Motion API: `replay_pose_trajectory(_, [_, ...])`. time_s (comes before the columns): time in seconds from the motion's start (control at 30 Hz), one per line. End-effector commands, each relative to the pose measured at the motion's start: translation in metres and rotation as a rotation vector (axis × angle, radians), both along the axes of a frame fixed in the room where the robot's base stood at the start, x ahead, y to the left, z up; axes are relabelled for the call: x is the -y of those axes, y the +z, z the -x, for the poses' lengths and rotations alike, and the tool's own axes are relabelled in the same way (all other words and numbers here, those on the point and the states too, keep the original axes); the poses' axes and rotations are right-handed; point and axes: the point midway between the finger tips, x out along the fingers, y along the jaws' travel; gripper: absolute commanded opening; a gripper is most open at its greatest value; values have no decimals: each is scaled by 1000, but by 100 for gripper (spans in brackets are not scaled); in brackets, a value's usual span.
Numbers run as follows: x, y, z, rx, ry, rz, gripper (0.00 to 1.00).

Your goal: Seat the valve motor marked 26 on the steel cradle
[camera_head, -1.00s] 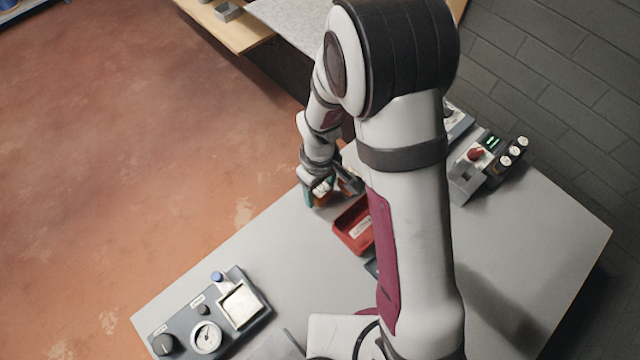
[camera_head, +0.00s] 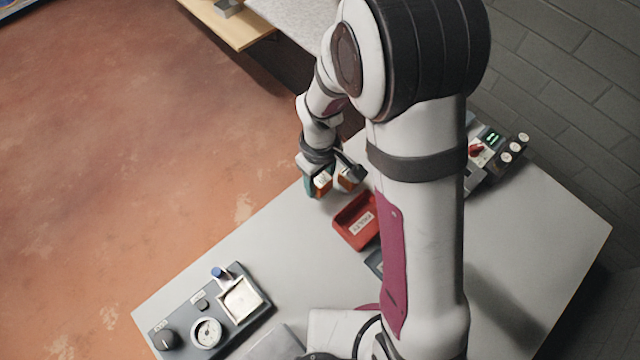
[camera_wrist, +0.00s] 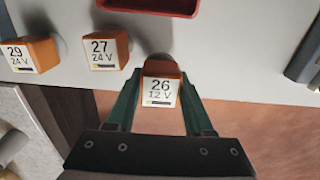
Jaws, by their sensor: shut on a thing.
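The valve motor marked 26 (camera_wrist: 161,91) is an orange block with a white face reading "26 12 V". In the wrist view it sits between the two green fingers of my gripper (camera_wrist: 160,103), which is shut on it, close to the table's edge. I cannot tell whether its underside touches the table. In the head view my gripper (camera_head: 328,182) is at the far left edge of the table, behind the red tray, with orange blocks at it.
Motors marked 27 (camera_wrist: 106,49) and 29 (camera_wrist: 30,54) stand left of my gripper in the wrist view. A red tray (camera_head: 341,232) lies in front of it. A gauge panel (camera_head: 172,339) is at the near left, and a switch device (camera_head: 491,160) is at the right.

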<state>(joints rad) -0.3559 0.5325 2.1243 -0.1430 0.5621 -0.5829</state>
Motion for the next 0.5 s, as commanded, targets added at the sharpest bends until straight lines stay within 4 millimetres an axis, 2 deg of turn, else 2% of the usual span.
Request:
replay_pose_trajectory(0.1, [-1, 34, -2, 8, 0, -3, 0])
replay_pose_trajectory(0.27, [1, 64, -3, 4, -5, -1, 0])
replay_pose_trajectory(0.37, [12, 72, -18, 3, -29, 0, 0])
replay_pose_trajectory(0.5, [50, 73, -58, 1, -104, 1, 0])
